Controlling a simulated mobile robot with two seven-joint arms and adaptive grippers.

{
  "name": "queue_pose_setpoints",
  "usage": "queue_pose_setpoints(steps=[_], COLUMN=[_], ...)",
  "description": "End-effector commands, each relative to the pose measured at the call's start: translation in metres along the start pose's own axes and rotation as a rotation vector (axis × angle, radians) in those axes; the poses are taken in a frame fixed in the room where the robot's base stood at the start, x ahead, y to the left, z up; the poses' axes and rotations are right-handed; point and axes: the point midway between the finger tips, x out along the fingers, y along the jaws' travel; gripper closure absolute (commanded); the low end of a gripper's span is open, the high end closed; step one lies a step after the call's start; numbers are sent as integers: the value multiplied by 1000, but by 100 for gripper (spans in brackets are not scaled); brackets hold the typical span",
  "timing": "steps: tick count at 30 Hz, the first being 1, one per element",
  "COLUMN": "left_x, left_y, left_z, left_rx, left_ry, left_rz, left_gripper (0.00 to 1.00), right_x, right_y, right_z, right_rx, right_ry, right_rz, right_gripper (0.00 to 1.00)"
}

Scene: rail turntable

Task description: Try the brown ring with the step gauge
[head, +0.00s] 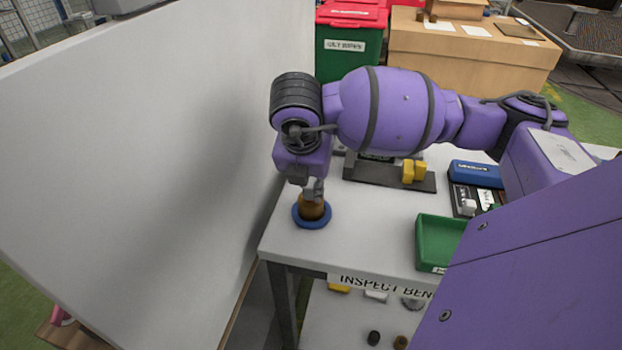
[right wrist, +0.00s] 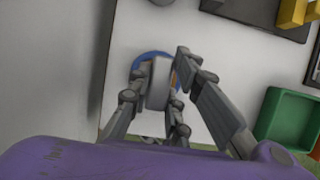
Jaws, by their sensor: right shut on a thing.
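The brown ring (head: 312,209) stands upright on a round blue base (head: 299,217) near the left corner of the bench. My right gripper (head: 314,190) points down right above the brown ring. In the right wrist view the gripper (right wrist: 158,82) is shut on a grey piece, which looks like the step gauge (right wrist: 157,92). The blue base (right wrist: 141,61) curves around behind it, with a sliver of brown beside the grey piece. The fingers hide most of the ring there. I cannot tell how far the gauge sits inside the ring. My left gripper is not in view.
A large pale panel (head: 150,140) stands close on the left of the bench (head: 375,220). A green tray (head: 436,243) is at the front right. A dark stand with a yellow block (head: 413,171) and a blue case (head: 474,174) are behind. The bench between base and tray is clear.

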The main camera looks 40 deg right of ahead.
Motion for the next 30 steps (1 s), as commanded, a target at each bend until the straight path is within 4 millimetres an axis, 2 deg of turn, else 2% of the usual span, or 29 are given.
queue_pose_setpoints(steps=[26,27,30], left_x=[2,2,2], left_y=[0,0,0], left_z=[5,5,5], left_rx=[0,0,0], left_ry=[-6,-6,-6], left_rz=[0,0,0], left_gripper=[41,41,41], right_x=[4,4,4], right_y=[0,0,0], right_z=[-2,-2,-2], right_rx=[0,0,0], right_ry=[0,0,0], right_rz=[0,0,0], right_gripper=[100,80,67])
